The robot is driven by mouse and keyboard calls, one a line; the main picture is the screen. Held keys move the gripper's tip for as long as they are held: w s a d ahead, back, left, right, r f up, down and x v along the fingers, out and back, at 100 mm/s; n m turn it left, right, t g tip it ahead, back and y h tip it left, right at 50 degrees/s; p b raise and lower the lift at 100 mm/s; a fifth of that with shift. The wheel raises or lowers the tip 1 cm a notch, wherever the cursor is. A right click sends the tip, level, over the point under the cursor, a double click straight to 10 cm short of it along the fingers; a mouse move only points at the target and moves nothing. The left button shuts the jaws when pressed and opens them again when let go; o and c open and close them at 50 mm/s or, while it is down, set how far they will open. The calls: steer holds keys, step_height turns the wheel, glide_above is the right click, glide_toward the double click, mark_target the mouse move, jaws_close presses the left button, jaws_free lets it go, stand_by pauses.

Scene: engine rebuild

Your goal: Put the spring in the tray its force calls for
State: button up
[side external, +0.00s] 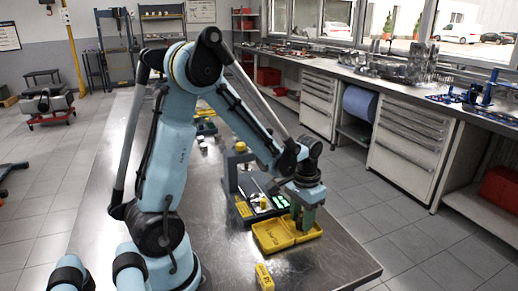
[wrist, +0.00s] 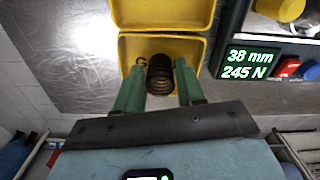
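The dark coil spring (wrist: 160,75) stands between the green fingers of my gripper (wrist: 161,82) in the wrist view, with a finger close against each side. My gripper looks shut on it. Behind it is the nearer compartment of the yellow tray (wrist: 124,48), and the farther compartment (wrist: 165,12) looks empty. In the side external view, my gripper (side external: 305,222) is low at the right compartment of the yellow tray (side external: 270,237), and the spring is hidden there. The spring tester's display (wrist: 252,64) reads 38 mm and 245 N.
The tester has a red button (wrist: 288,66), a blue knob (wrist: 311,71) and a yellow knob (wrist: 280,8). Its frame (side external: 231,172) stands just behind the tray. A small yellow item (side external: 264,277) lies in front of the tray. The metal bench (side external: 330,262) is clear on the right.

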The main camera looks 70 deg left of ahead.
steer(key=shift+o, duration=1.3)
steer(key=shift+r, duration=0.1)
step_height(320, 180, up, 12)
steer(key=s+d+m+t, duration=0.2)
steer(key=s+d+t, duration=0.2)
steer(key=d+t, duration=0.3)
steer(key=shift+s+d, duration=0.35)
steer(key=shift+d, duration=0.7)
